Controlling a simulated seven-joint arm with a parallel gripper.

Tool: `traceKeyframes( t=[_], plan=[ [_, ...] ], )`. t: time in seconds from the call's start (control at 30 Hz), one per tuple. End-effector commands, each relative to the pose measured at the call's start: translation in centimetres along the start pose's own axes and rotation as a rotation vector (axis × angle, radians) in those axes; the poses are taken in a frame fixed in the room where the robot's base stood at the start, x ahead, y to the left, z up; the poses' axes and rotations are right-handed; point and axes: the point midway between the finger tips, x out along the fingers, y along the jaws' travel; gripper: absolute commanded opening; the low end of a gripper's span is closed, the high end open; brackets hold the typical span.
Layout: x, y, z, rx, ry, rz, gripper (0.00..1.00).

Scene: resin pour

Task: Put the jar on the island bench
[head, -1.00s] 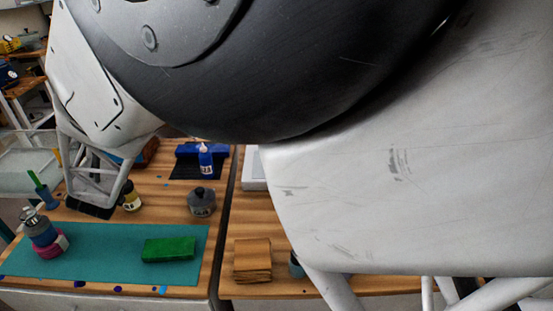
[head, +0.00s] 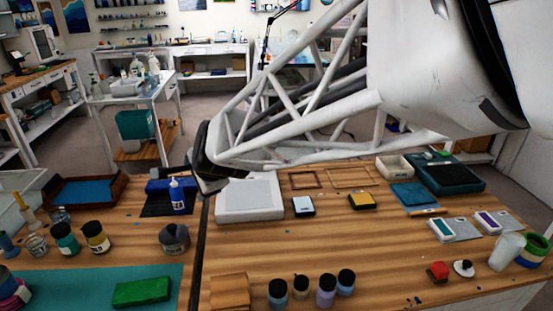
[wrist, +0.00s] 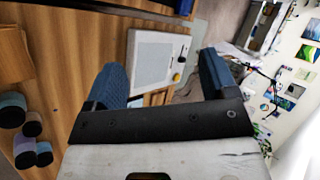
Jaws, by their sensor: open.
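Several small dark-lidded jars (head: 326,290) stand upright near the front edge of the wooden bench (head: 390,265). They also show at the left of the wrist view (wrist: 26,160). I cannot tell which jar the task means, or which surface is the island bench. In the wrist view my gripper (wrist: 162,80) is open, its blue fingers apart with nothing between them. In the head view its end hangs above the benches' back edge.
A white flat device (head: 248,212) lies below my gripper. A wooden block (head: 229,290) stands left of the front jars. A white cart (head: 135,95) stands behind. The middle of the right bench is mostly clear.

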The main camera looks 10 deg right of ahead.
Motion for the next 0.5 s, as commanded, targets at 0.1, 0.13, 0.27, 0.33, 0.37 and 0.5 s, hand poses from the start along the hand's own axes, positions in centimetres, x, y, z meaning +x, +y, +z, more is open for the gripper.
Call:
traceKeyframes(
  t=[0.1,0.13,0.27,0.33,0.37,0.5],
  plan=[
    [-3.4,2.4,-2.8,-0.143,0.014,0.057,0.79],
    [-4.1,3.1,-3.3,-0.181,0.015,0.075,0.79],
    [-7.5,6.2,-5.7,-0.340,0.018,0.149,0.79],
    [-9.3,8.0,-6.8,-0.422,0.016,0.192,0.79],
    [-10.1,8.8,-7.2,-0.456,0.015,0.211,0.79],
    [-13.7,12.6,-9.1,-0.614,0.001,0.305,0.79]
  ],
)
